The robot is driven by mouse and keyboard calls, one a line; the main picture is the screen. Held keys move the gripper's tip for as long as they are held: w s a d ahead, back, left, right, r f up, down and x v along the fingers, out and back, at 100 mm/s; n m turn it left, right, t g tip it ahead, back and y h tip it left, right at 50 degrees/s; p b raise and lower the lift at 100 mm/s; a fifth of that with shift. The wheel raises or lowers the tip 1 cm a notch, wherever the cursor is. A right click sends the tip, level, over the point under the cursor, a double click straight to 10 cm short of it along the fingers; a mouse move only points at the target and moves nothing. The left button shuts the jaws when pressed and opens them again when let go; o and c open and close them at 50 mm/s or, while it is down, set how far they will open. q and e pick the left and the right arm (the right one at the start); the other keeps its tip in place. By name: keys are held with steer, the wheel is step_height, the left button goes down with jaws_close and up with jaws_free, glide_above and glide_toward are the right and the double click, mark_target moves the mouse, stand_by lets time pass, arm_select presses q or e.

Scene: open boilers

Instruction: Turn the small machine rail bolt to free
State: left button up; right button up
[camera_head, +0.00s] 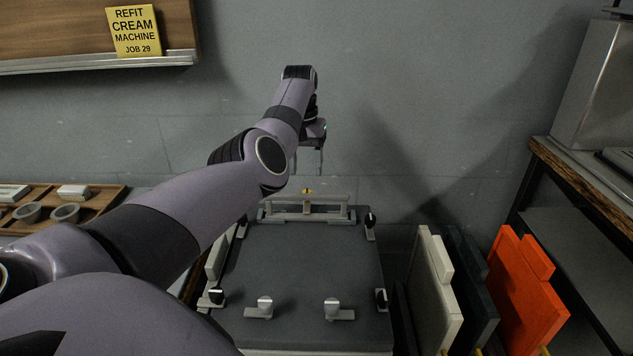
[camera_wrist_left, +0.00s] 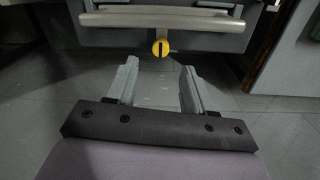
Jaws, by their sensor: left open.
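The small machine (camera_head: 300,265) has a dark grey flat top, with a pale rail (camera_head: 305,208) along its far edge. A small yellow part with a dark mark shows just beyond the rail, probably the rail bolt (camera_head: 307,191). In the left wrist view, the round yellow bolt (camera_wrist_left: 160,47) has a dark upright slot and sits below the pale rail (camera_wrist_left: 160,19). My left gripper (camera_head: 308,165) is above and behind the rail. In the wrist view its fingers (camera_wrist_left: 160,70) are open and empty, apart from the bolt. My right gripper is out of view.
Several black and silver latches, one a silver latch (camera_head: 265,306), line the machine's edges. A white panel (camera_head: 432,290), a dark panel and an orange panel (camera_head: 523,292) stand at the right. A wooden tray (camera_head: 100,205) with cups is at the left. A grey wall stands behind.

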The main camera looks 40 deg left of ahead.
mark_target(307, 191)
arm_select(q)
step_height(307, 191, down, 7)
steer(key=shift+d+r, duration=0.15)
steer(key=shift+r, duration=0.05)
jaws_close()
